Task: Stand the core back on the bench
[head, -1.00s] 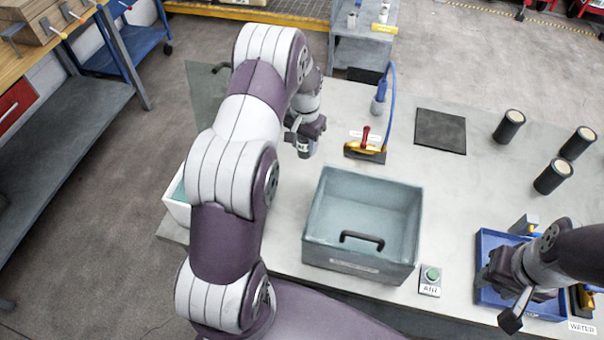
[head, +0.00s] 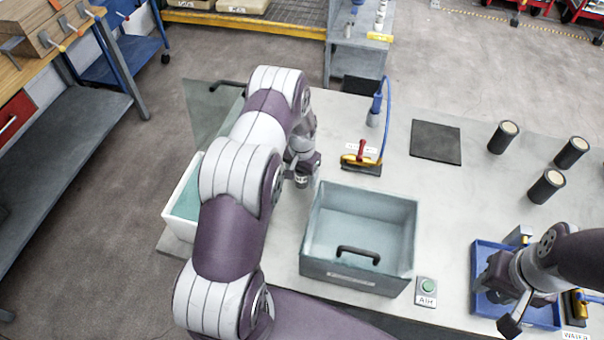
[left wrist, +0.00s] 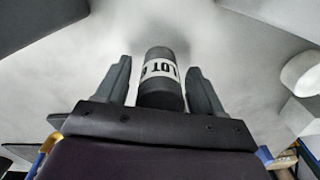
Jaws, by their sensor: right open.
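My left gripper (head: 304,172) is over the left part of the bench (head: 400,200). It is shut on a dark cylindrical core (left wrist: 161,88) with a white label reading "LOT", which shows between the two fingers in the left wrist view. In the head view the held core (head: 302,182) is small and partly covered by the gripper. I cannot tell how far its end is above the bench. My right gripper (head: 502,312) is open and empty, over the blue tray (head: 475,268) at the right. Several details of its fingers are dark.
Three dark cores (head: 503,137) (head: 571,152) (head: 546,187) stand upright at right. An open grey box (head: 408,245) and green AIR button (head: 427,287) are in front. A white teal-filled tub (head: 180,207) is left.

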